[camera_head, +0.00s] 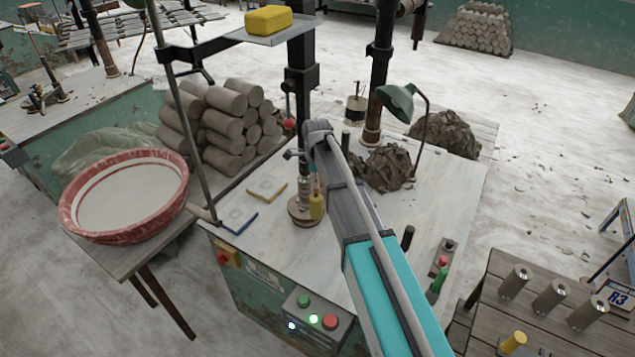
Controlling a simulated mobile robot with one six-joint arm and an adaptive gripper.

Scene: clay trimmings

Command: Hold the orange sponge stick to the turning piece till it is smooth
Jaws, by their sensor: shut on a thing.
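My arm reaches in from the lower right, and its wrist bends down over the turntable. My gripper (314,180) is below the wrist, small and largely covered by my arm. It is shut on the orange sponge stick (316,206), whose yellow-orange end shows low at the right of the turning piece. The turning piece (303,186) is a grey upright clay cylinder on a small round wheel (303,214). The stick's end looks close beside the piece. I cannot tell whether they touch, or how smooth the clay is.
A control box (318,320) with lit buttons is at the bench front. A red-rimmed basin (125,195) and stacked clay cylinders (230,125) are left. A green lamp (397,102) and clay trimmings (390,167) are behind my arm. Finished cylinders (551,297) stand on the right table.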

